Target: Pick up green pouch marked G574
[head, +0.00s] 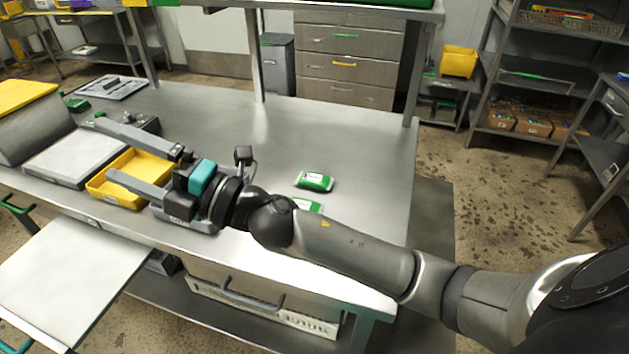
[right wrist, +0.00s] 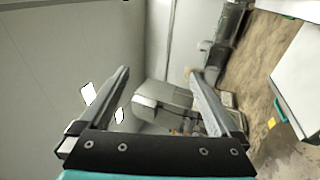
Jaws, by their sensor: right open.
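Two green pouches with white labels lie on the steel table in the head view. The farther pouch (head: 314,181) shows whole. The nearer pouch (head: 307,205) is partly hidden behind my right arm. I cannot read a marking on either, so I cannot tell which is G574. My right gripper (head: 102,146) is open and points left, above or near the yellow tray and well left of both pouches. In the right wrist view its open fingers (right wrist: 159,73) have nothing between them, and no pouch shows there. My left gripper is not in view.
A yellow tray (head: 130,199) and a grey flat-topped device (head: 68,160) stand on the table's left part. A small green item (head: 76,104) and a grey plate (head: 112,88) lie at the far left. The table's middle and back are clear. A table post (head: 256,60) rises behind.

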